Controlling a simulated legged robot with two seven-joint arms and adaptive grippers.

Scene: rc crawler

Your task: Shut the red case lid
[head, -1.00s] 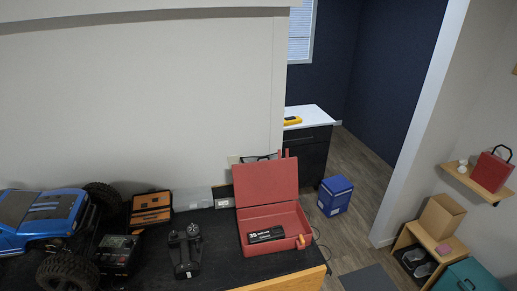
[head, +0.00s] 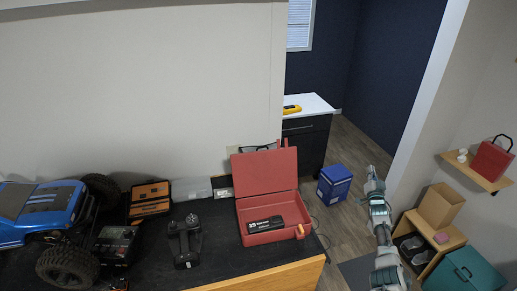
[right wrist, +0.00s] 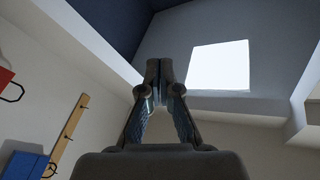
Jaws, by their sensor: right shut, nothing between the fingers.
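The red case (head: 272,224) stands open on the dark worktop, close to its right end. Its red lid (head: 265,171) is raised, leaning back a little toward the wall. A black battery pack (head: 265,224) with white lettering lies inside the case. My right gripper (head: 372,171) is to the right of the case, past the worktop's end and apart from it. My left gripper is not in view.
A blue RC crawler (head: 45,215), a charger (head: 115,245), an orange-lined tool case (head: 150,200) and a black transmitter (head: 185,240) stand left of the case. A blue box (head: 334,184) is on the floor. Shelves stand at the right.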

